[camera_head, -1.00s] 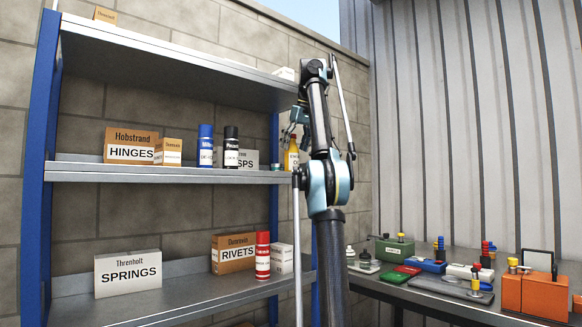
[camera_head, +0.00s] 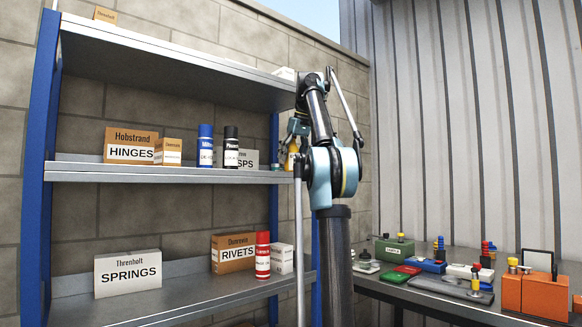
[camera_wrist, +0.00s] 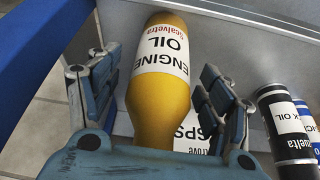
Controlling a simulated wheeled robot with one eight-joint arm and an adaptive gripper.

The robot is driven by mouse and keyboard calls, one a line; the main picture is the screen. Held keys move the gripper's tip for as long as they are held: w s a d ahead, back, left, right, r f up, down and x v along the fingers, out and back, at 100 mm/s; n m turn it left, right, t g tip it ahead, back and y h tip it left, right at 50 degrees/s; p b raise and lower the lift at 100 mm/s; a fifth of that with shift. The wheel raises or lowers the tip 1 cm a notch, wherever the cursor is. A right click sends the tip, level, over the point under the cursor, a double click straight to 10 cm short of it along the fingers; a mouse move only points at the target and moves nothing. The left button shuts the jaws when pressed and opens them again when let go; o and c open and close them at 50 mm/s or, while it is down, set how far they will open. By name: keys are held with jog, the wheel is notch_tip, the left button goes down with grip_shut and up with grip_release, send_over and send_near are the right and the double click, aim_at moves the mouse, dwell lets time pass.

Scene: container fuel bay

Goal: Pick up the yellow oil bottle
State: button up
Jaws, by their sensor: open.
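The yellow oil bottle (camera_wrist: 160,95) has a white label reading "ENGINE OIL". In the wrist view it lies between the two spread fingers of my gripper (camera_wrist: 155,90), with space at either side of it. My gripper is open. In the head view the bottle (camera_head: 292,157) is on the middle shelf at its right end, partly hidden by my arm. My gripper (camera_head: 297,128) is beside the bottle's upper part there, largely blocked by my arm.
A black can (camera_head: 231,147) and a blue can (camera_head: 206,146) stand left of the bottle on the middle shelf (camera_head: 180,176). A white box (camera_head: 247,159) is nearer the bottle. A blue shelf post (camera_wrist: 35,70) runs close by. A cluttered workbench (camera_head: 440,287) stands at right.

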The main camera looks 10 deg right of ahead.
aim_at(296, 153)
jog(key=c, duration=1.3)
jog(key=shift+o, duration=0.2)
jog(key=shift+r, duration=0.1)
jog(key=shift+r, duration=0.7)
jog(key=shift+s+d+f+t+y, duration=0.1)
jog(key=shift+s+d+t+y, duration=0.25)
jog(key=shift+s+t, duration=0.4)
jog(key=shift+s+d+f+t+y, duration=0.1)
jog(key=shift+s+d+t+y, duration=0.35)
jog(key=shift+t, duration=0.4)
jog(key=shift+s+d+r, duration=0.1)
jog(key=shift+s+r, duration=0.2)
jog(key=shift+r, duration=0.7)
jog(key=shift+s+d+r, duration=0.1)
jog(key=shift+s+r, duration=0.15)
jog(key=shift+r, duration=0.7)
jog(key=shift+s+d+r, duration=0.1)
jog(key=shift+s+r, duration=0.2)
jog(key=shift+r, duration=0.7)
jog(key=s+d+r+g+h, duration=0.1)
jog(key=s+d, duration=0.3)
jog(key=s, duration=0.5)
jog(key=s+d+g, duration=0.2)
jog(key=s+d, duration=0.3)
jog(key=s, duration=0.4)
jog(key=shift+s+d+r+h, duration=0.25)
jog(key=shift+r+h, duration=0.1)
jog(key=shift+h, duration=0.05)
